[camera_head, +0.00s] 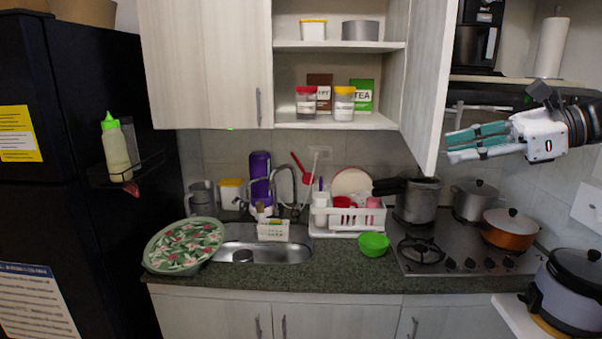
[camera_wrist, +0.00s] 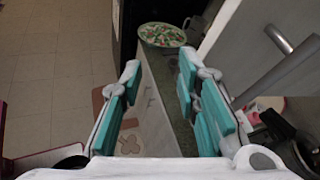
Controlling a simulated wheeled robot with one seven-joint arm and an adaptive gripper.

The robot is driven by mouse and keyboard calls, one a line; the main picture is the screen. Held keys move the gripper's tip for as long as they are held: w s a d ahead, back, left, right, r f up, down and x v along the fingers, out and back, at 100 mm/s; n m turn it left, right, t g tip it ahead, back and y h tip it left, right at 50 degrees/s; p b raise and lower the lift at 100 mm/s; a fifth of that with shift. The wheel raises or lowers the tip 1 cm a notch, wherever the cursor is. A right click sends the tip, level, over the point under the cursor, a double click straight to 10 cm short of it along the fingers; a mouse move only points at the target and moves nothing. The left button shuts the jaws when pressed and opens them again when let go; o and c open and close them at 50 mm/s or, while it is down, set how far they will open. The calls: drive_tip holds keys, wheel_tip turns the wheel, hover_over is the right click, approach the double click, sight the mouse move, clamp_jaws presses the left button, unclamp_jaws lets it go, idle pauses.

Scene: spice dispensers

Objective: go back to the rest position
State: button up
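My gripper (camera_head: 452,145) is at the upper right in the head view, in front of the open cabinet door (camera_head: 440,70). Its teal-padded fingers point left. In the wrist view the fingers of my gripper (camera_wrist: 157,80) are spread apart with nothing between them. Two spice dispensers stand on the lower shelf of the open cabinet: one with a red lid (camera_head: 306,104) and one with a yellow lid (camera_head: 344,104). My gripper is well to the right of both and touches neither.
A cabinet door with a bar handle (camera_wrist: 275,75) is close to the gripper's right side in the wrist view. Pots (camera_head: 417,200) stand on the stove below. A paper towel roll (camera_head: 551,47) stands on a shelf above.

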drive_tip(key=s+a+f+n+g+h, duration=0.25)
drive_tip(key=s+a+n, duration=0.2)
drive_tip(key=a, duration=0.35)
drive_tip(key=s+a+f+n+h, duration=0.1)
drive_tip(key=s+f+n+h, duration=0.4)
drive_tip(key=s+n, duration=0.3)
drive_tip(key=s+a+f+n+t+h+b, duration=0.1)
drive_tip(key=s+f+n+h, duration=0.4)
drive_tip(key=s+f+n, duration=0.2)
drive_tip(key=s+n, duration=0.1)
drive_tip(key=s, duration=0.1)
drive_tip(key=shift+s+f, duration=0.15)
drive_tip(key=shift+s, duration=0.15)
